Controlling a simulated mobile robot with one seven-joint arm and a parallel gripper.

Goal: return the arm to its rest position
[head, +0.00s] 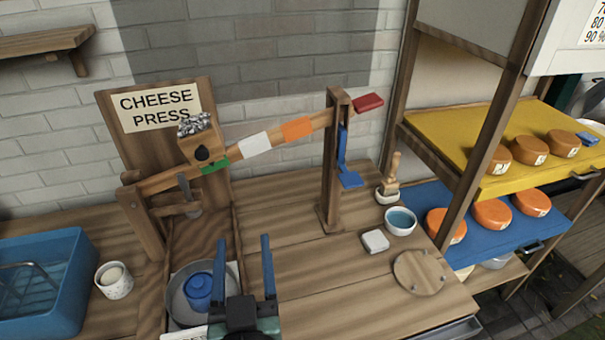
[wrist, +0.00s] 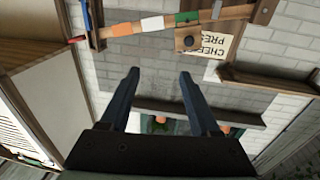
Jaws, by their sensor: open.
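My gripper (head: 243,262) is at the bottom middle of the head view, with its two blue fingers apart and nothing between them. It is in front of the cheese press lever (head: 275,135), close to the metal pot (head: 178,303) with a blue lidded item (head: 198,291) in it. In the wrist view my gripper (wrist: 158,82) is also open and empty. That view is upside down and shows the lever (wrist: 128,28), the wall and the press sign (wrist: 212,42).
A blue basin (head: 62,275) and a speckled cup (head: 114,281) stand at the left. A bowl (head: 401,221), a brush (head: 391,182), a white block (head: 375,242) and a round board (head: 420,272) are at the right. Shelves with orange cheeses (head: 491,213) stand beyond. The middle of the worktop (head: 285,205) is clear.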

